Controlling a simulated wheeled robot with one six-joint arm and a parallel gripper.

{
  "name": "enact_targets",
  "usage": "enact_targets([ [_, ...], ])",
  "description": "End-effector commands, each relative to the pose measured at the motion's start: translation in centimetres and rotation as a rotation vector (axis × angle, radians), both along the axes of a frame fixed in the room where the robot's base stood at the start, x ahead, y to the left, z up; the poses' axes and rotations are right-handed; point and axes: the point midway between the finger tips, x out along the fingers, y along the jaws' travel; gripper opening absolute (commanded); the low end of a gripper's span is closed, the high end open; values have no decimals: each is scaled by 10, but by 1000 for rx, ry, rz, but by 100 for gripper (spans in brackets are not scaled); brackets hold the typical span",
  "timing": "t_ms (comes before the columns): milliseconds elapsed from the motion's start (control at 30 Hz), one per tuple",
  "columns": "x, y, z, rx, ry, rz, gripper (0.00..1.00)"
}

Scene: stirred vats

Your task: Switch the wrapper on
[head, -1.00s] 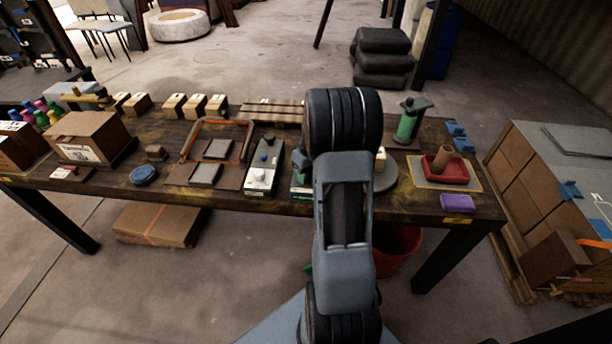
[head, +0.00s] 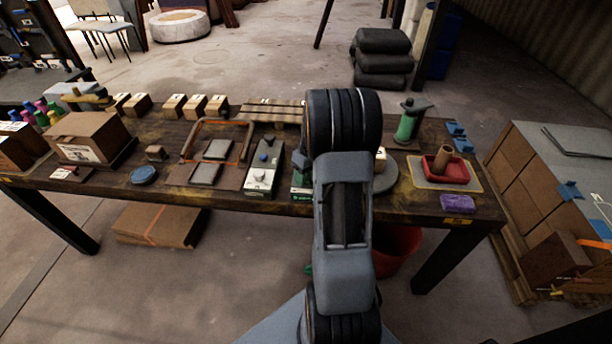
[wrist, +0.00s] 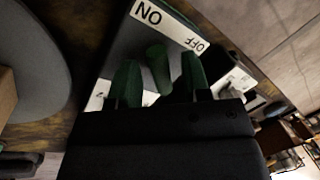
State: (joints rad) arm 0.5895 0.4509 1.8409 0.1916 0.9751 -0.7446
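The wrapper's switch box carries a white label (wrist: 170,25) marked ON and OFF, seen upside down in the wrist view. A green lever handle (wrist: 158,68) stands below the label. My gripper (wrist: 160,82) has one green-tipped finger on each side of the handle, with narrow gaps, so it looks open around it. Whether either finger touches the handle is unclear. The wrapper's grey round turntable (head: 384,180) is partly behind my arm in the head view; its disc also shows at the left of the wrist view (wrist: 28,75). My arm hides most of the switch box in the head view.
A grey-white control box (head: 261,180) with knobs stands left of my arm. An orange-edged frame (head: 217,124) lies farther left. A green roll on a stand (head: 405,127), a red tray (head: 446,171) and a purple block (head: 457,203) are to the right on the table.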

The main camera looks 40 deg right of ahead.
Motion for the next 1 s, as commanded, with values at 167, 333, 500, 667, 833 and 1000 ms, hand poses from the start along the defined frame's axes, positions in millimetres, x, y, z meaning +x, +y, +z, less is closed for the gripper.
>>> enact_targets([
  [167,0,0,0,0,-1,-1,45],
  [333,0,-2,7,-1,-2,-1,45],
  [500,1,-7,33,-3,-4,-2,45],
  [667,1,-14,67,-3,-5,-2,45],
  [833,1,-20,98,-2,-4,-2,45],
  [1000,1,-25,121,-1,-2,-1,45],
])
